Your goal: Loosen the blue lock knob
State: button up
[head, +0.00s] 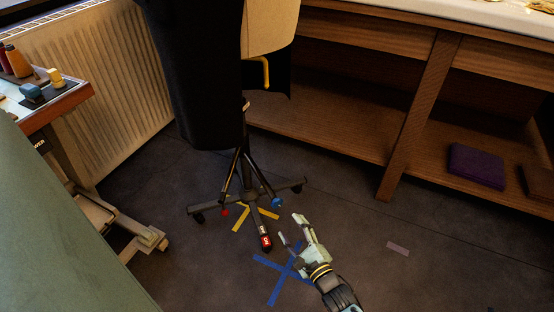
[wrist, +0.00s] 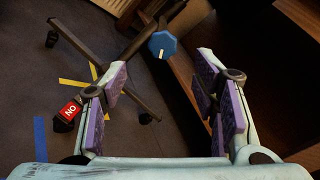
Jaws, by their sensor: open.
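The blue lock knob (head: 277,202) is on the lower right of the mannequin stand's wheeled base in the head view. In the wrist view the blue knob (wrist: 163,46) shows as a faceted disc with a pale mark, beyond the fingertips and between their directions, nearer the left finger. My gripper (head: 293,229) is open and empty, just below and right of the knob in the head view. Its two purple-padded fingers (wrist: 166,88) are wide apart in the wrist view and do not appear to touch the knob.
The stand (head: 240,198) has dark legs on casters, a red knob (head: 225,212) at left and a red "NO" tag (head: 266,242) on the front leg. Yellow and blue tape (head: 272,287) marks the floor. Wooden shelving (head: 405,120) stands behind at right. A radiator (head: 95,85) is at left.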

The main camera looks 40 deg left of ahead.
aim_at(278, 204)
jog(key=w+a, duration=0.1)
jog(key=a, duration=0.2)
jog(key=w+a+m, duration=0.1)
jog(key=w+a, duration=0.1)
jog(key=a, duration=0.1)
jog(key=w+a+m, duration=0.1)
jog(key=a, duration=0.3)
jog(key=shift+w, duration=0.3)
jog(key=shift+c, duration=0.5)
jog(key=c, duration=1.1)
